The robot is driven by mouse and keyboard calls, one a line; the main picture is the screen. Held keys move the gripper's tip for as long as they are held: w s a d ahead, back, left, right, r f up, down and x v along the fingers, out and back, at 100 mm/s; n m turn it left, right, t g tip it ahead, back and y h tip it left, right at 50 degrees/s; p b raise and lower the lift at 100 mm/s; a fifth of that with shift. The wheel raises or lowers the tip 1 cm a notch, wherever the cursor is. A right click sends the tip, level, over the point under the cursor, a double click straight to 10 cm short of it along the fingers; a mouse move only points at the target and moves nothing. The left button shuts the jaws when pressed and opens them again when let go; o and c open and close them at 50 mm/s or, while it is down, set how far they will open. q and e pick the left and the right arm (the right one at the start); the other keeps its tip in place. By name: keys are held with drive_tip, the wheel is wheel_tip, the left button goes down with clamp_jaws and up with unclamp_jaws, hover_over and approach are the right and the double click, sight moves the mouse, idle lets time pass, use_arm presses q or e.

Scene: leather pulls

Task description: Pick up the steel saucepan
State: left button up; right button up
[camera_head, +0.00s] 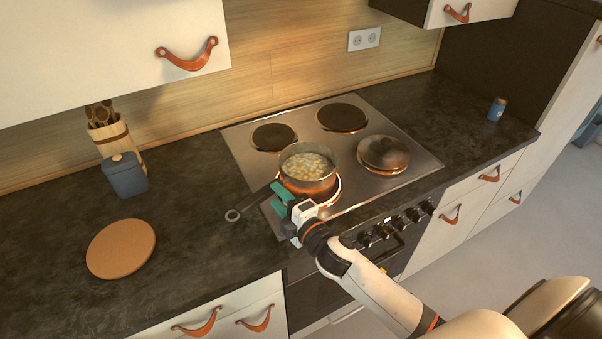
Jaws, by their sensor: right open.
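The steel saucepan (306,184) stands on the front-left burner of the hob, with pale chunks of food in liquid inside. Its dark handle (252,202) points left and toward the front, ending in a ring over the worktop. My right gripper (281,198), with teal fingers, is open at the front left of the pan, close beside the root of the handle. I cannot tell whether the handle lies between the fingers or whether they touch it. My left gripper is not in view.
The burner under the pan glows orange. A round cork board (121,249), a blue canister (125,175) and a utensil holder (112,138) are at left. A blue jar (497,109) is at right.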

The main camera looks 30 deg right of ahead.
sight(273, 192)
drive_tip(key=x, duration=0.1)
drive_tip(key=p+x, duration=0.1)
drive_tip(key=x, duration=0.3)
drive_tip(key=shift+d+f, duration=0.15)
drive_tip(key=shift+f, duration=0.15)
drive_tip(key=shift+s, duration=0.1)
drive_tip(key=shift+c, duration=0.4)
clamp_jaws()
idle(0.5)
drive_tip(key=shift+r, duration=0.2)
